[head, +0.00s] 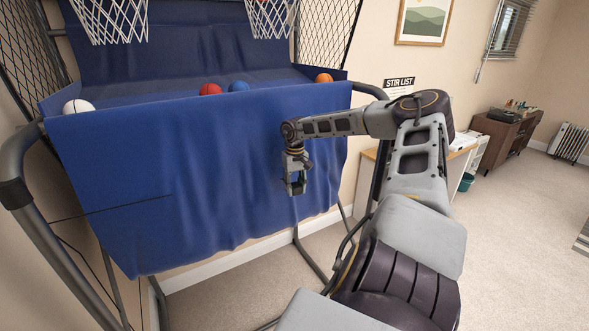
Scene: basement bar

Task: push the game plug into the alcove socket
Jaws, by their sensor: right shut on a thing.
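My right gripper (296,184) hangs pointing down in front of the blue front cloth of the basketball arcade game (190,170). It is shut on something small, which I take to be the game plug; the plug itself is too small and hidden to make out. The alcove socket cannot be made out in this view. My left gripper is not in view.
The game's metal frame (40,240) stands at left, its legs on carpet. Balls, including a red one (210,89), lie on its bed. A light wooden desk (462,165) and brown cabinet (505,135) stand right.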

